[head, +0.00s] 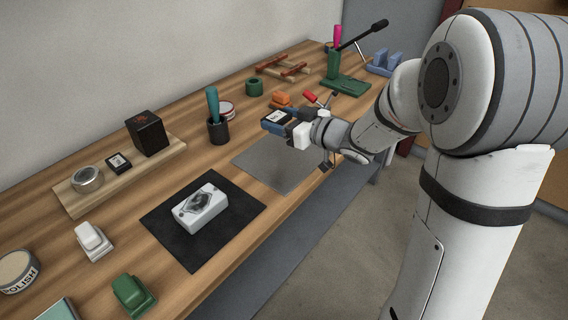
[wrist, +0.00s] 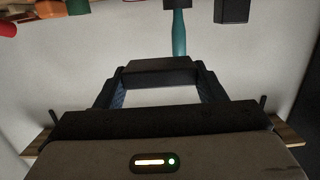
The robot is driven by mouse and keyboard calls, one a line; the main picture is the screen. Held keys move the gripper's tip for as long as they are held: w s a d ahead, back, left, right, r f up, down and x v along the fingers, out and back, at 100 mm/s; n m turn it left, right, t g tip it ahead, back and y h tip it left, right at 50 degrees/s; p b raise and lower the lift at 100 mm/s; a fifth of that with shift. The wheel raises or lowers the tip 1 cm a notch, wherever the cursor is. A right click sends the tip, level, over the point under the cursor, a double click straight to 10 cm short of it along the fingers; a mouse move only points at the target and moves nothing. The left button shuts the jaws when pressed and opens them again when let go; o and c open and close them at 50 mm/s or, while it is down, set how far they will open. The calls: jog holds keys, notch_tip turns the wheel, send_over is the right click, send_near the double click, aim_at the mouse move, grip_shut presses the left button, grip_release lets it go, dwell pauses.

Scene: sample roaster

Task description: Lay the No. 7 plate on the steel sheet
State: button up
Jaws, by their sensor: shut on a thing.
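My gripper (head: 284,124) is above the far part of the grey steel sheet (head: 262,164), coming in from the right. It is shut on a small dark plate (head: 277,117) with a pale marking, too small to read as a number. Blue shows along the plate's near side. In the wrist view the plate (wrist: 160,65) appears as a dark bar between the ends of my fingers. The visible part of the steel sheet is bare. Whether the plate touches anything below is hard to tell.
A black mat (head: 168,225) with a white engraved block (head: 201,208) lies nearer. A wooden board (head: 75,198) at the wall holds a tin, a small dark labelled piece (head: 118,162) and a black cube (head: 148,133).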

aim_at(283, 161)
notch_tip(283, 161, down, 12)
jog(key=b, duration=0.5)
jog(key=shift+r, duration=0.1)
jog(key=shift+f, duration=0.2)
jog(key=o, duration=1.2)
jog(key=shift+d+r, duration=0.1)
jog(key=shift+r, duration=0.15)
jog(key=p+v, duration=0.2)
jog(key=v, duration=1)
jog(key=shift+p, duration=0.4)
